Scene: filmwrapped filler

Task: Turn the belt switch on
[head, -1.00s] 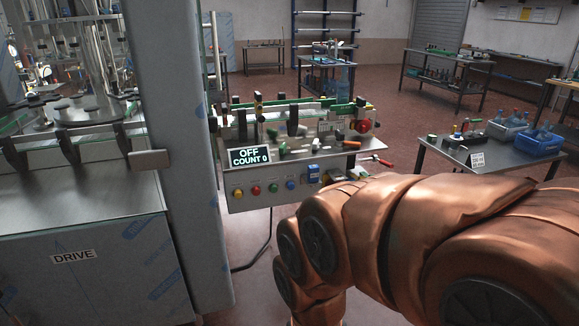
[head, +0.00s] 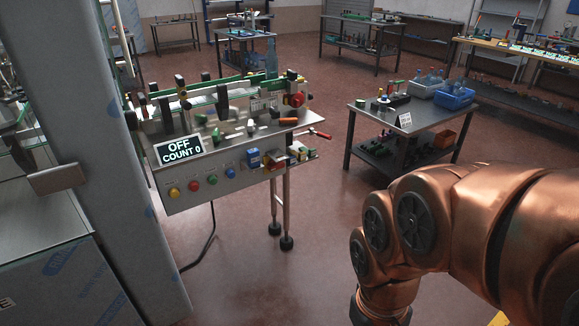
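The belt console (head: 222,192) stands left of centre, with a sloped display (head: 181,149) that reads "OFF" and "COUNT 0". Its front panel has a yellow button (head: 174,192), a red one (head: 194,186), a green one (head: 212,180) and a blue one (head: 230,172). To their right are a blue box-shaped part (head: 253,158) and a red and yellow part (head: 275,161). I cannot tell which of these is the belt switch. My copper arm reaches in from the right, apart from the console. My gripper is below the picture and not in view.
A tall grey post (head: 75,120) and a metal machine cabinet (head: 50,270) stand at the left. A black cable (head: 211,235) hangs below the console. The red floor (head: 290,290) between is clear.

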